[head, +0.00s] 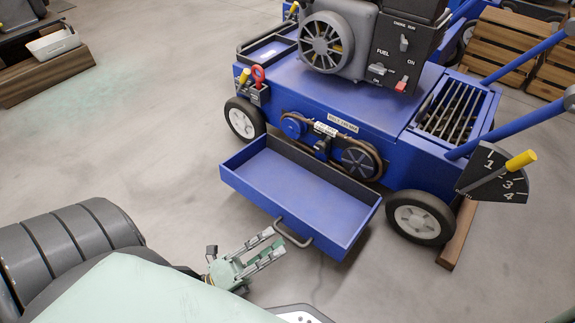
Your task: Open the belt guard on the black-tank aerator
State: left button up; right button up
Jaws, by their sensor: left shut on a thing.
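The blue aerator (310,85) with the black tank and control panel (405,45) fills the upper right of the head view. Its blue belt guard (300,193) is swung down and out from the side, showing its hollow inside like a shallow tray. The belt (343,138) and its pulleys are exposed above it. A grey bar handle (293,238) sits on the guard's outer edge. My left gripper (277,242) is shut on this handle at its left end. My right gripper is out of view.
A yellow-knobbed depth lever (520,160) juts out at the right, above a white-hubbed wheel (420,222). A wooden strip (458,235) lies by that wheel. Wooden pallets (505,45) stand at the upper right. The floor left of the aerator is clear.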

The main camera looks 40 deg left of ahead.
pick_arm(q)
jog(key=s+a, duration=0.3)
jog(key=s, duration=0.4)
jog(key=shift+a, duration=0.3)
jog(key=shift+a, duration=0.1)
